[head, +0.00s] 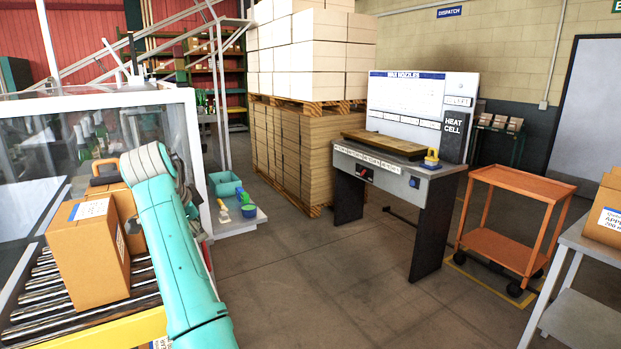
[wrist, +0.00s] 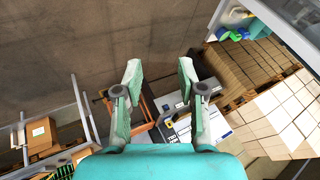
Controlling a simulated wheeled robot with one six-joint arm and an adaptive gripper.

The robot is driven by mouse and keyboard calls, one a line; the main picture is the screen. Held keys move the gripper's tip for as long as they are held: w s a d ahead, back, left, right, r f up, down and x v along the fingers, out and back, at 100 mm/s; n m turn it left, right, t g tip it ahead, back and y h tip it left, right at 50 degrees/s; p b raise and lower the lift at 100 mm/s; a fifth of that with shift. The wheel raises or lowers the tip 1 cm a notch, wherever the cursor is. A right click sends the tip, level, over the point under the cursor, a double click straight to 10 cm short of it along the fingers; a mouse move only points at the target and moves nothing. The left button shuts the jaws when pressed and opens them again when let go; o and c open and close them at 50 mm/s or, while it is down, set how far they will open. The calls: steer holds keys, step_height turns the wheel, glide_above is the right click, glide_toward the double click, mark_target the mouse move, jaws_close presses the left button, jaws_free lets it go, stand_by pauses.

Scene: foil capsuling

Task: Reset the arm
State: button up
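My teal arm (head: 175,255) rises from the bottom of the head view at left, in front of the roller conveyor. Its upper joint is bent beside the glass enclosure. My gripper (wrist: 160,72) shows in the wrist view, with its two pale green fingers spread apart. Nothing is between the fingertips; only brown floor and part of the workbench show behind them. The gripper cannot be made out in the head view.
A cardboard box (head: 88,255) sits on the roller conveyor (head: 40,290) close beside my arm. A workbench (head: 395,165), an orange trolley (head: 515,190) and stacked pallet boxes (head: 300,150) stand further off. A grey table (head: 590,245) is at right. The middle floor (head: 330,270) is clear.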

steer(key=d+f+n+t, duration=0.1)
steer(key=d+f, duration=0.3)
steer(key=f, duration=0.6)
steer(key=d+f+n+y, duration=0.1)
steer(key=d+f, duration=0.4)
steer(key=f, duration=0.5)
steer(key=d+f+n+t, duration=0.15)
steer(key=d+f, duration=0.25)
steer(key=f, duration=0.6)
steer(key=s+d+f+n, duration=0.3)
steer(key=s+d+f, duration=1.2)
steer(key=s+f, duration=0.25)
steer(key=s+d+n+t, duration=0.1)
steer(key=s+d, duration=0.3)
steer(key=s, duration=0.4)
steer(key=s+d+n+t+y, duration=0.1)
steer(key=s+d, duration=0.3)
steer(key=s, duration=0.4)
steer(key=s+d+t, duration=0.1)
steer(key=s+d, duration=0.3)
steer(key=s, duration=0.4)
steer(key=s+d+r+n+t+h, duration=0.1)
steer(key=s+d+r, duration=0.1)
steer(key=s+r, duration=0.7)
steer(key=s+d+r+n+t, duration=0.1)
steer(key=s+d+r, duration=0.2)
steer(key=s+r, duration=0.6)
steer(key=shift+s+r+h, duration=0.4)
steer(key=shift+s, duration=0.75)
steer(key=shift+t, duration=0.25)
